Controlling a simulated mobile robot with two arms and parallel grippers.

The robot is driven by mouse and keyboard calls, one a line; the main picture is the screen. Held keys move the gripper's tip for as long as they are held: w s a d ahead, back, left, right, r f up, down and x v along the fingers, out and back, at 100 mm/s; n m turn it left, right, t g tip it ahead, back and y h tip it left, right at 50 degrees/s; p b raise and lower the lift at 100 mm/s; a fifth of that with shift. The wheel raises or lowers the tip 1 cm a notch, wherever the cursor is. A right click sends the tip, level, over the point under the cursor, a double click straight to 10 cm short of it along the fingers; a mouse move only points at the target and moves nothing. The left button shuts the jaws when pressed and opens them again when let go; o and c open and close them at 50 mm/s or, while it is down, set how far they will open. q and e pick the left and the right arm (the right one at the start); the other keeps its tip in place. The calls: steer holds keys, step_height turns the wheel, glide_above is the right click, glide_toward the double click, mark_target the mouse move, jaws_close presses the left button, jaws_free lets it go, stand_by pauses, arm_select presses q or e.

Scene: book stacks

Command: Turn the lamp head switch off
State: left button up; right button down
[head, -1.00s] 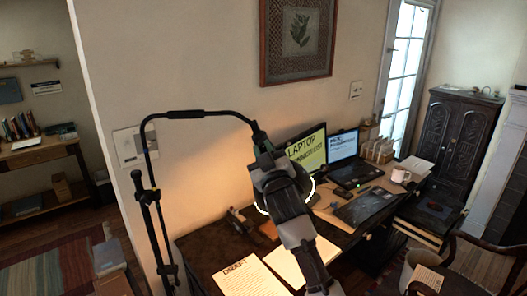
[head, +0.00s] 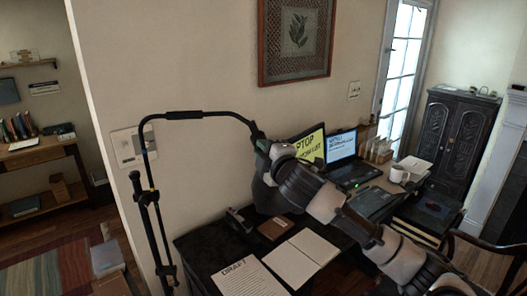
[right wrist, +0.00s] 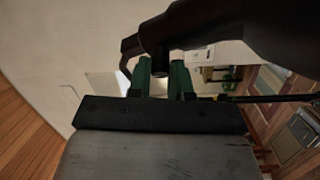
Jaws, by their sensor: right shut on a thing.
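A black floor lamp (head: 190,115) stands at the left, its thin arm reaching right over the desk. Its dark lamp head (head: 264,195) hangs at the arm's end, partly hidden behind my right arm, and shows no lit ring. My right gripper (head: 262,143) is at the top of the lamp head. In the right wrist view its green fingers (right wrist: 162,72) are closed on a small dark part just under the black lamp head (right wrist: 205,25), apparently the switch. The switch itself is mostly hidden between the fingers. My left gripper is out of view.
The wall with a framed picture (head: 296,40) is close behind the lamp.

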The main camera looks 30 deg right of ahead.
steer(key=shift+d+r+n, duration=0.2)
steer(key=shift+r+n, duration=0.15)
steer(key=shift+n, duration=0.45)
steer(key=shift+r, duration=0.1)
steer(key=c, duration=1.3)
jaws_free()
steer(key=shift+o, duration=1.2)
steer(key=shift+w+g, duration=0.1)
steer(key=shift+g, duration=0.2)
steer(key=shift+o, duration=0.2)
steer(key=shift+w+d+f, duration=0.1)
steer(key=shift+f, duration=0.2)
steer(key=s+a+b, duration=0.1)
steer(key=s+b, duration=0.5)
steer(key=s, duration=0.4)
steer(key=shift+s, duration=0.4)
